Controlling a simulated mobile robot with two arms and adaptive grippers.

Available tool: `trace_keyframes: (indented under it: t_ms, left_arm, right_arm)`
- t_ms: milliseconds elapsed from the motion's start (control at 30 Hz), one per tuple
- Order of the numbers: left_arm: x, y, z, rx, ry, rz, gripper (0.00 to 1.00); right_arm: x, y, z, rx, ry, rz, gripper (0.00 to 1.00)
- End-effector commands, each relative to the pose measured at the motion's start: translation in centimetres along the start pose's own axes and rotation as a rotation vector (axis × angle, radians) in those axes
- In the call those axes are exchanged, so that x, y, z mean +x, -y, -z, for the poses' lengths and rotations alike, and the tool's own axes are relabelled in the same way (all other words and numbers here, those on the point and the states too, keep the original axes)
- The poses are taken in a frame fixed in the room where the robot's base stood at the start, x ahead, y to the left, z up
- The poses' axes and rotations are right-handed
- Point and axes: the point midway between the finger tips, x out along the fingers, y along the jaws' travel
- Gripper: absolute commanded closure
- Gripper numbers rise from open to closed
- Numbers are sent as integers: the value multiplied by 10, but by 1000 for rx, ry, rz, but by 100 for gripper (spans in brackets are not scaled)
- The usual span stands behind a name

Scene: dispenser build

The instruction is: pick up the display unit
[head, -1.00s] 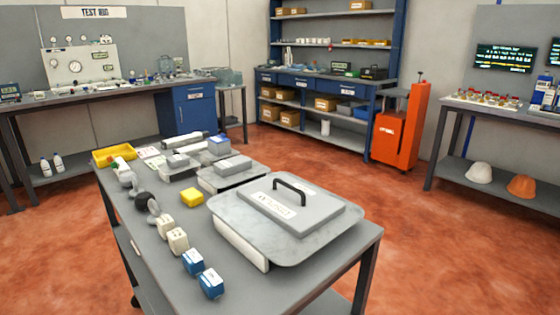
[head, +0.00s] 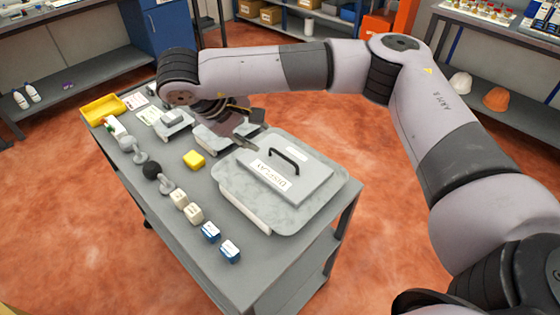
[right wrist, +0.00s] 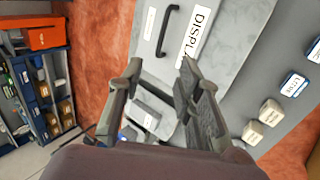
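The display unit (head: 310,183) is a grey flat box with a black arched handle (head: 284,157) and a white DISPLAY label. It lies on a pale marbled tray (head: 232,183) at the near end of the grey cart. My right gripper (head: 250,140) hangs over the cart at the tray's far left edge, apart from the handle. In the right wrist view its two fingers (right wrist: 160,75) are spread with nothing between them, and the handle (right wrist: 167,30) shows ahead of them. My left gripper is not in view.
A yellow block (head: 194,159), cream blocks (head: 193,214) and blue blocks (head: 230,250) stand left of the tray. A yellow bin (head: 103,109) sits at the cart's far corner. Grey units (head: 172,125) lie behind, partly hidden by my arm.

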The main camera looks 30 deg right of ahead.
Motion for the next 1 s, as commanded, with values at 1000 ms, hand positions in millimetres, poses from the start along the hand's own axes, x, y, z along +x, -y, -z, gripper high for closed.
trace_keyframes:
  t_ms: [1000]
  left_arm:
    - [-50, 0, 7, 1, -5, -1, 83]
  right_arm:
    - [153, 4, -5, 0, 5, 6, 68]
